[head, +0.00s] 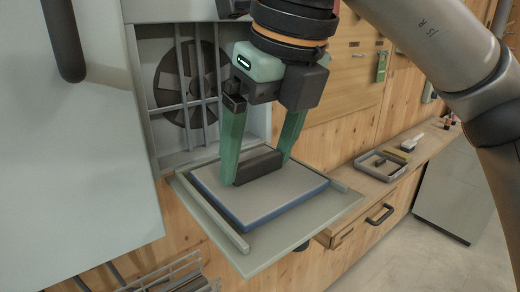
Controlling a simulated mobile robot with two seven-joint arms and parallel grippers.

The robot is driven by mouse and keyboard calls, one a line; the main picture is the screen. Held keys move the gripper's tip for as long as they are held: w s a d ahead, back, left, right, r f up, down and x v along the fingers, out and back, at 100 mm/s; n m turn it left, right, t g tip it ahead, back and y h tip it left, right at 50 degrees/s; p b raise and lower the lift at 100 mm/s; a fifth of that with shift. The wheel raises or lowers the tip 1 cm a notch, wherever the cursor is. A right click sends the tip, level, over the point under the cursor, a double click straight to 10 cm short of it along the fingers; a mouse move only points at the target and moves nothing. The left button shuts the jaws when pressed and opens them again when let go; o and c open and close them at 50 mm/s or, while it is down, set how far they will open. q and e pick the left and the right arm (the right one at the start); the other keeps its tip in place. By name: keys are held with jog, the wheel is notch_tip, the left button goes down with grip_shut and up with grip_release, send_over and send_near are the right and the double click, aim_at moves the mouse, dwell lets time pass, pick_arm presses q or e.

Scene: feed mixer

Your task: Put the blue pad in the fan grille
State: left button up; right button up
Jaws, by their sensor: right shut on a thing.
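The blue pad (275,195), with a grey top and blue sides, lies flat on or just above an open flap. My right gripper (260,166) comes down from above and is shut on the dark bar-shaped handle (262,163) in the middle of the pad. The fan grille (182,105) is behind and to the left, a light frame with bars over a dark round fan. The flap (272,250) juts out below the grille opening and has a raised rail along each side. I cannot tell whether the pad touches the flap. My left gripper is out of view.
A pale door panel (85,150) with a dark handle stands close on the left. A wooden shelf at the right holds a grey tray (380,165) with small items. A wire rack (170,275) is at the lower left. The floor at the lower right is clear.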

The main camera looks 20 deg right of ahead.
jog(key=shift+f, duration=0.1)
jog(key=o, duration=1.1)
jog(key=p+v, duration=0.2)
jog(key=v, duration=1)
jog(key=shift+p, duration=0.35)
